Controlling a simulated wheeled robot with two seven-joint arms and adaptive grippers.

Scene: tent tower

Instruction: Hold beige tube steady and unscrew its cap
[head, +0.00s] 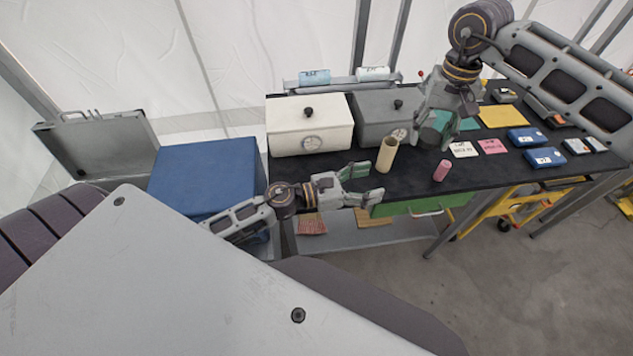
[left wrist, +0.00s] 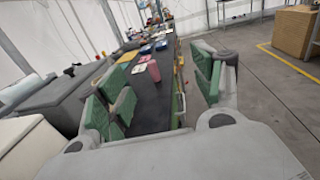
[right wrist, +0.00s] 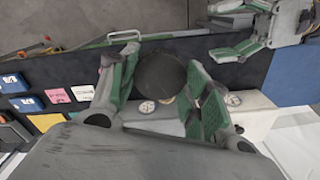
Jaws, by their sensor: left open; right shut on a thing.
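The beige tube (head: 387,155) stands upright on the black table in the head view, its top open and uncapped. My left gripper (head: 372,186) is open and empty, just left of and in front of the tube, apart from it. Its two green-padded fingers (left wrist: 163,88) show spread in the left wrist view. My right gripper (head: 430,128) is up and to the right of the tube. It is shut on a dark round cap (right wrist: 161,75), which shows between its green-padded fingers in the right wrist view. The tube is not clearly seen in either wrist view.
A pink tube (head: 441,170) stands right of the beige one. A white box (head: 309,128) and a grey box (head: 372,125) sit behind. Paper cards and blue packs (head: 543,157) lie to the right. A blue box (head: 203,178) stands left of the table.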

